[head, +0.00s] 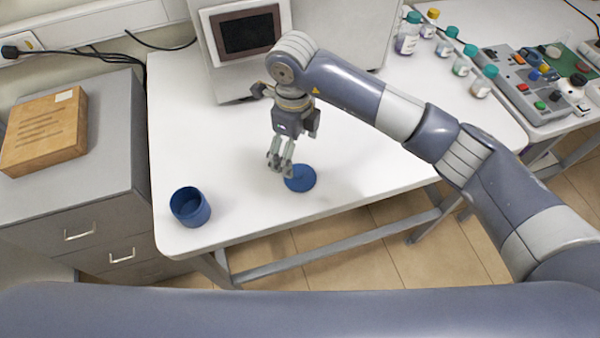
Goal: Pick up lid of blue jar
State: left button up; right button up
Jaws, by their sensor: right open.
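The blue jar (190,207) stands upright and uncovered near the front left of the white table. Its round blue lid (301,179) lies flat on the table to the right of the jar, near the front edge. My right gripper (280,164) points down at the lid's upper left side, with its fingers open. The fingertips overlap the lid's edge in the picture; I cannot tell whether they touch it. No left gripper shows in the head view.
A grey machine with a dark screen (249,34) stands at the back of the white table (240,232). Several small capped bottles (407,35) and a control board (530,88) are at the right. A cardboard box (45,133) lies on the grey cabinet at the left.

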aim_at(297, 170)
jog(key=shift+f, duration=0.9)
jog(key=shift+s+f+p, duration=0.25)
jog(key=shift+f+p, duration=0.25)
jog(key=shift+p, duration=0.15)
jog(key=f, duration=0.1)
jog(key=f+p, duration=0.2)
jog(key=shift+s+d+f, duration=0.15)
jog(key=shift+s+d, duration=0.05)
jog(key=shift+s, duration=0.1)
jog(key=shift+f, duration=0.6)
jog(key=c, duration=0.9)
